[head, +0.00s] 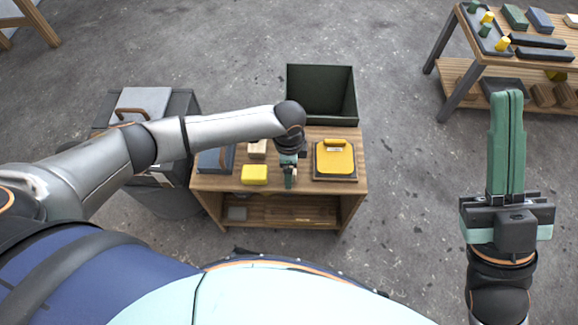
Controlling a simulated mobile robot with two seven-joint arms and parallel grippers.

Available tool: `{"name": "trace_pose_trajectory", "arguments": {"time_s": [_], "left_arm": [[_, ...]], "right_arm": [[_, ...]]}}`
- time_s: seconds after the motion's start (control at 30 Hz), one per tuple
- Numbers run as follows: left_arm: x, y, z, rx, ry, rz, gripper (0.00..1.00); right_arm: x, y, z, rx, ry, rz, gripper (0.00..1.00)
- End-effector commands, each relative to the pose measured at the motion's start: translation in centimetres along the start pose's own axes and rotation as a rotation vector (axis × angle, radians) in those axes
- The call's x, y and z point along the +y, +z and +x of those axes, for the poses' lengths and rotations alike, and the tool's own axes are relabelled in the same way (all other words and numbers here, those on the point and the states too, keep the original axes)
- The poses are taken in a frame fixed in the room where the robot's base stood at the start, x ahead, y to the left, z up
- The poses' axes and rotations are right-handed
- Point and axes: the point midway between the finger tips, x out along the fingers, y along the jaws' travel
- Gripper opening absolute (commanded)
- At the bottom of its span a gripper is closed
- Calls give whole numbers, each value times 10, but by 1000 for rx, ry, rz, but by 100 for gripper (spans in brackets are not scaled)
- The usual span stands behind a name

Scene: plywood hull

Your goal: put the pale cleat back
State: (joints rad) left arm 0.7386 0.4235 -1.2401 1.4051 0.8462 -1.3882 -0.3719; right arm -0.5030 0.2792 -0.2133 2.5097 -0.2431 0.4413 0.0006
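A small pale wooden block (257,148) lies on the low wooden table, behind a yellow block; it may be the pale cleat, but I cannot tell for sure. My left gripper (289,182) points down over the middle of the table, just right of the pale block and the yellow block. Its fingers are small and seen from above, so I cannot tell if they are open or hold anything. My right gripper (507,95) is raised at the right, away from the table, with its long green fingers together and nothing between them.
The wooden table (350,182) also bears a yellow block (254,175), a yellow piece on a dark base (335,159) and a blue item (210,160). A dark open bin (321,92) stands behind. Another bench (470,68) with several blocks is far right.

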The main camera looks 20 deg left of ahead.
Motion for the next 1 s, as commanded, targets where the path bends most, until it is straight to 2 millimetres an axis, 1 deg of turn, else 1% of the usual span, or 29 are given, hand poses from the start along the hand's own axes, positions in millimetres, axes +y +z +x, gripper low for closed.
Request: {"name": "trace_pose_trajectory", "arguments": {"time_s": [0.33,0.47,0.53,0.57,0.6,0.63,0.7,0.87,1.0], "left_arm": [[0,0,-3,0,-1,0,92],[-1,0,-20,1,-2,-1,92],[-1,0,-35,2,-2,0,92],[0,0,-35,0,-1,0,92],[0,0,-38,0,-1,0,92],[0,0,-41,0,-1,0,92],[-1,0,-49,1,-1,0,92],[-1,0,-66,2,-1,-1,92],[0,0,-81,1,-1,0,92]], "right_arm": [[0,0,0,-1,0,0,0],[3,-4,7,-6,-2,-4,0],[5,-6,12,-18,-3,-8,0],[6,-2,10,-32,1,-7,0],[6,16,5,-100,13,9,0],[5,29,1,-149,17,22,0],[3,46,-4,-222,21,43,0],[-2,82,-18,-384,30,91,0],[-8,111,-35,-524,36,133,0]]}}
